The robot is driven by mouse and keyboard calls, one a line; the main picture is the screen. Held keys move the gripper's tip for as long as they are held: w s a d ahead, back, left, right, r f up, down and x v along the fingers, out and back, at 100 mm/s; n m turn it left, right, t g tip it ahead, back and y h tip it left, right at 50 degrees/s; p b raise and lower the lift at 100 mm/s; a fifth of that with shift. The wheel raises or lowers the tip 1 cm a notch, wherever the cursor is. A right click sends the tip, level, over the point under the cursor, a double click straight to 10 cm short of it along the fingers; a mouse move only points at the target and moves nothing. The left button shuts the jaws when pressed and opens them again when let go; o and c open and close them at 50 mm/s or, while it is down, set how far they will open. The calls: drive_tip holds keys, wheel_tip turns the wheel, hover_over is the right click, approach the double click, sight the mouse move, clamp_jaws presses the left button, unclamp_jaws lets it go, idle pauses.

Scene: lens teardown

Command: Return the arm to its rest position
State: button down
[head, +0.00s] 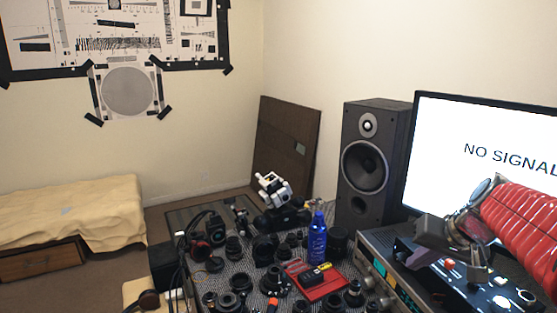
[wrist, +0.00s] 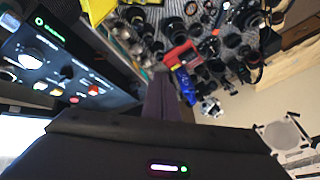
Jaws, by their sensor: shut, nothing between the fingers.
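My arm comes in from the right edge of the head view in a red ribbed sleeve. My gripper (head: 452,244), dark grey, is at its end, over the stacked electronic units and in front of the monitor. It is shut and holds nothing. The fingertips are small and partly lost against the dark equipment. In the wrist view a dark housing with small lit indicators fills the bottom.
A monitor (head: 490,150) reading "NO SIGNAL" and a black speaker (head: 366,160) stand behind the equipment (head: 385,262). Lens parts, a blue bottle (head: 317,238) and a red tray (head: 322,288) crowd the table. The bottle (wrist: 185,86) also shows in the wrist view.

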drive_tip(key=s+a+f+n, duration=0.2)
drive_tip(key=s+a, duration=0.5)
drive_tip(key=s, duration=0.2)
drive_tip(key=s+a+f+n+h, duration=0.1)
drive_tip(key=s+a+f+n, duration=0.1)
drive_tip(key=s+a, duration=0.6)
drive_tip(key=shift+s+a+f+g, duration=0.3)
drive_tip(key=shift+s+f, duration=0.25)
drive_tip(key=shift+s, duration=0.5)
